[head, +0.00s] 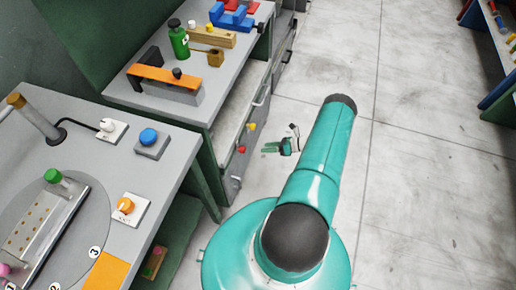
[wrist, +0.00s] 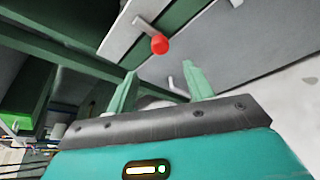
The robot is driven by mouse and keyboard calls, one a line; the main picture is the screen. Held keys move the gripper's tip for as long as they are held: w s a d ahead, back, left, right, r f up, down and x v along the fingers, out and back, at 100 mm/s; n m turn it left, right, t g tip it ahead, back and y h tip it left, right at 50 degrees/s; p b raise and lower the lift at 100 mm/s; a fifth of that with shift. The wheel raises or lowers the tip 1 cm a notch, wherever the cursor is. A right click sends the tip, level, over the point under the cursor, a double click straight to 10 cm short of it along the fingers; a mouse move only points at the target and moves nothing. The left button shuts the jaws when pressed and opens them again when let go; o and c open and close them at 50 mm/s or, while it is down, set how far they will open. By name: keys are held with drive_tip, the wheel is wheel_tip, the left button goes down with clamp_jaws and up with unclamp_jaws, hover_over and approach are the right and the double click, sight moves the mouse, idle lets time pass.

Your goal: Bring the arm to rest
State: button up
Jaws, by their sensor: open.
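My gripper (head: 270,149) shows in the head view just beyond my teal arm, low in front of the bench drawers and over the floor. In the wrist view its two pale green fingers (wrist: 158,88) stand apart with nothing between them. A red knob (wrist: 160,43) on the grey cabinet front lies ahead of the fingers, and it also shows in the head view (head: 242,149) to the left of the gripper. The fingers look apart from the knob. My arm hides part of the floor.
The back bench (head: 118,88) carries a green bottle (head: 179,40), an orange-topped press (head: 163,75) and a blue vise (head: 231,18). The front left bench (head: 165,186) has a blue button (head: 149,137) and an orange knob (head: 126,205). Grey floor (head: 430,180) is clear to the right.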

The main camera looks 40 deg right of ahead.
drive_tip(key=shift+s+d+r, duration=0.25)
drive_tip(key=shift+s+d, duration=0.2)
drive_tip(key=shift+s, duration=0.05)
idle(0.3)
